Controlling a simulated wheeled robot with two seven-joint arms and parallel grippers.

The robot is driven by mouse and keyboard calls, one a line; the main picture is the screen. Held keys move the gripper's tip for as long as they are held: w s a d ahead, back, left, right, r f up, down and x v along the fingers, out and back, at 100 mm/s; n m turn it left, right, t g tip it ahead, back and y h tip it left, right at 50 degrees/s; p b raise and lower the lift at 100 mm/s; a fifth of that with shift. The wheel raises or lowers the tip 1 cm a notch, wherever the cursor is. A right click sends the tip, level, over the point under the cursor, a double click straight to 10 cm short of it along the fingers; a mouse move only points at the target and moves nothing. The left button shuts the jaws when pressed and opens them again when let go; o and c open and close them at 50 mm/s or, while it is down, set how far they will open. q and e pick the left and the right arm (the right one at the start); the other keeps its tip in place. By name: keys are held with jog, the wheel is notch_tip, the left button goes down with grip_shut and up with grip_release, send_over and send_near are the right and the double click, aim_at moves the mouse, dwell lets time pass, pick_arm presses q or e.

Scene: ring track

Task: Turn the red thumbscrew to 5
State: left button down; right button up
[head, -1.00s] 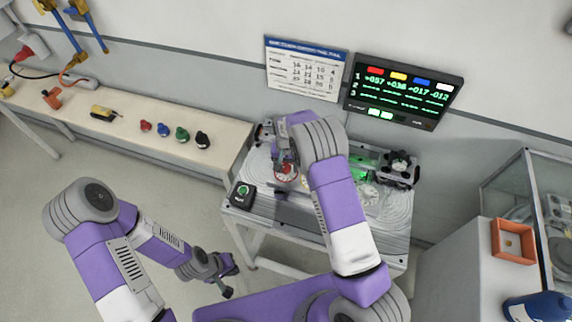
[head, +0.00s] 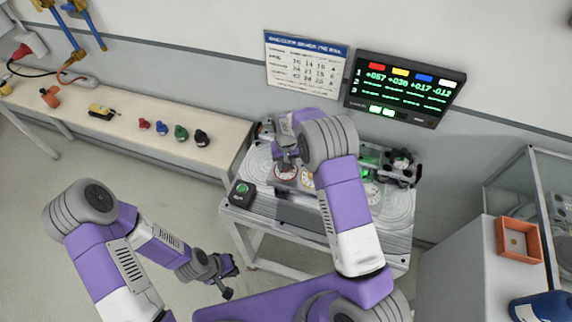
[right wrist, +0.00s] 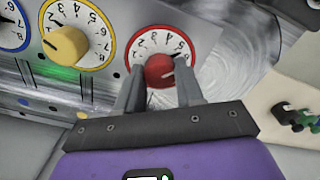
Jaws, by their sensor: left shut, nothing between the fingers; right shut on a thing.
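I cannot tell exactly which digit the line points at. My right gripper (right wrist: 158,88) is shut on the red thumbscrew, one finger on each side. In the head view this gripper (head: 286,163) is over the red dial (head: 284,178). My left gripper (head: 222,283) is shut and empty, low over the floor.
A yellow knob (right wrist: 66,45) on its dial is beside the red one, with a blue-rimmed dial (right wrist: 12,30) beyond. A box with a green button (head: 242,190) sits at the bench's left corner. A display (head: 405,90) and a chart (head: 304,65) hang on the wall.

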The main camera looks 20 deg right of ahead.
jog(key=shift+n+b, duration=0.5)
jog(key=shift+n, duration=0.7)
jog(key=o, duration=1.1)
jog(key=shift+c, duration=0.2)
jog(key=shift+r, duration=0.1)
notch_tip(320, 180, up, 8)
jog(key=shift+f, duration=0.25)
jog(key=shift+r, duration=0.1)
